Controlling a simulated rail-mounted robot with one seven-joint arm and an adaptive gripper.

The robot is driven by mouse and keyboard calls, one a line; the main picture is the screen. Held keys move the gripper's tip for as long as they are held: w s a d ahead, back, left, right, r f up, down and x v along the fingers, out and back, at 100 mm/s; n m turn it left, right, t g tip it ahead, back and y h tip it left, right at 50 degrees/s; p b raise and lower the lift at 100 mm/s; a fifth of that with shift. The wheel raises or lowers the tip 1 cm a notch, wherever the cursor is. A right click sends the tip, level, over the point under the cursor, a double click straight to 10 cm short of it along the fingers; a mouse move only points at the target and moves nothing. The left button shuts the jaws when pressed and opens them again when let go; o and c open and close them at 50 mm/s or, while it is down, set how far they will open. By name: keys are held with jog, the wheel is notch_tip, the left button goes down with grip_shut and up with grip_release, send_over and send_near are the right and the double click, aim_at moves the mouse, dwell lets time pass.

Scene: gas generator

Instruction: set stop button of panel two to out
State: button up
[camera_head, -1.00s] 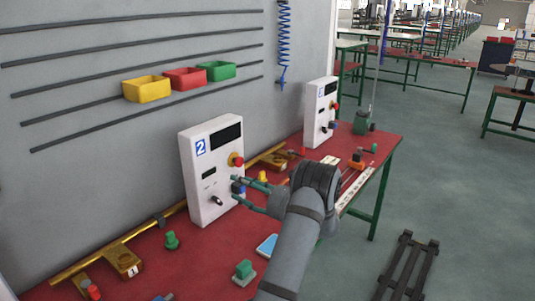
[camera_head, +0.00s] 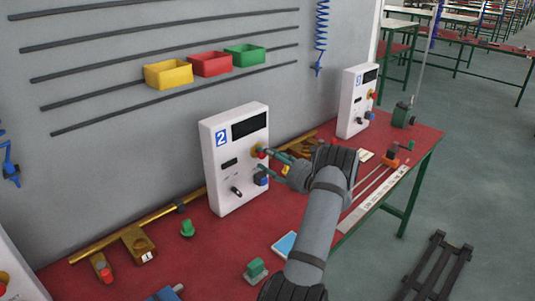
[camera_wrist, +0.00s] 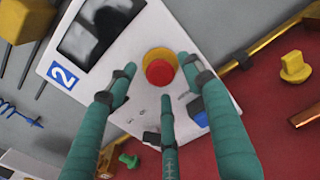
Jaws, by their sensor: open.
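Panel two (camera_head: 235,180) is a white box with a blue "2" label and a dark screen, upright on the red table against the wall. Its red stop button (camera_wrist: 159,72) sits on a yellow base. In the head view the button (camera_head: 261,153) is partly covered by my gripper (camera_head: 274,162). My gripper is open, with green fingers. In the wrist view two fingers flank the button left and right, and a third is below it. I see no finger closed on the button. I cannot tell whether it is in or out.
A blue button (camera_wrist: 201,119) and a black knob (camera_head: 236,191) are lower on panel two. A second white panel (camera_head: 352,103) stands further right. A green knob (camera_head: 187,229) and a yellow knob (camera_wrist: 294,67) stand nearby. Colored bins (camera_head: 210,65) hang on the wall.

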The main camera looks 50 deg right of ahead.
jog(key=shift+w+d, duration=0.1)
jog(key=shift+w, duration=0.3)
jog(key=shift+c, duration=0.2)
jog(key=c, duration=1.1)
